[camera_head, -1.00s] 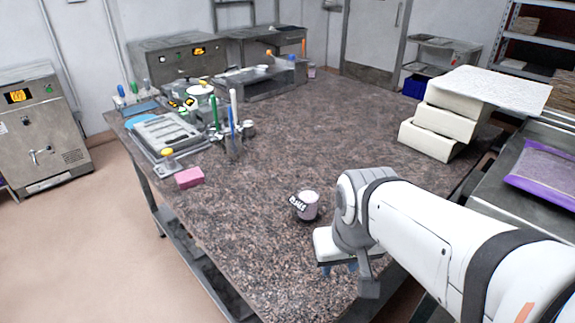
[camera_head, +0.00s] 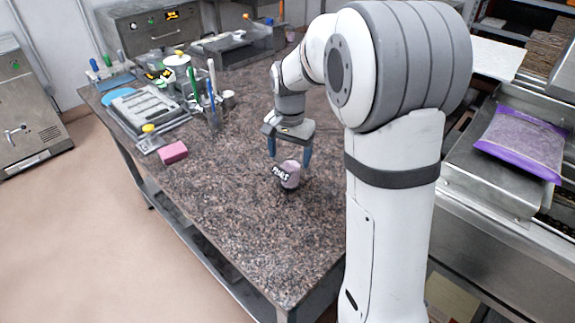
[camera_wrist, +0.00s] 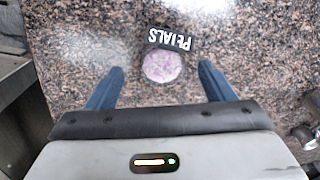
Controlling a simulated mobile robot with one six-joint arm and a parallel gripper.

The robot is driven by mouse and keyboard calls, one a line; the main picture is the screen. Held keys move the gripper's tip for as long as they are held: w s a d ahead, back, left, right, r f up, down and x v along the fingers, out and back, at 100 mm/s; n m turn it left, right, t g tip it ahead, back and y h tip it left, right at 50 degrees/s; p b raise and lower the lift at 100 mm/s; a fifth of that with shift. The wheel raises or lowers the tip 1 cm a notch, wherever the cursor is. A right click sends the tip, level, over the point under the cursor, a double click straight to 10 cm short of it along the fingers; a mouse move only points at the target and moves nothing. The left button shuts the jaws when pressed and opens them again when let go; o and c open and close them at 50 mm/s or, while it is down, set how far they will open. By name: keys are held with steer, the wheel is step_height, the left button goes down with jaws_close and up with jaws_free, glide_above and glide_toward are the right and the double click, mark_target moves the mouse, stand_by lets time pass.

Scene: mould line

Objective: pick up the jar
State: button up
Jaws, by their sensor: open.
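The jar (camera_head: 289,175) stands upright on the speckled stone table (camera_head: 240,225). It has pinkish-purple contents and a black label reading PETALS. In the wrist view the jar (camera_wrist: 162,66) is seen from above, ahead of and between the two blue fingers. My gripper (camera_head: 290,160) is open, pointing down, with its blue fingertips at about the jar's top in the head view. In the wrist view my gripper (camera_wrist: 160,80) holds nothing. I cannot tell whether either finger touches the jar.
A pink block (camera_head: 173,152) lies near the table's left edge. A tool holder (camera_head: 214,120) with pens and a grey tray (camera_head: 150,108) stand further back. A purple-edged bag (camera_head: 522,143) lies on the steel surface at right. The table around the jar is clear.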

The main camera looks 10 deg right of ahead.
mark_target(290, 174)
steer(key=shift+w+f+m, duration=0.3)
steer(key=shift+w+f, duration=0.6)
steer(key=f, duration=0.4)
steer(key=f+p, duration=0.1)
steer(key=f, duration=0.2)
steer(key=shift+s+d, duration=0.2)
steer(key=shift+d, duration=0.1)
steer(key=shift+r, duration=0.1)
steer(key=c, duration=1.1)
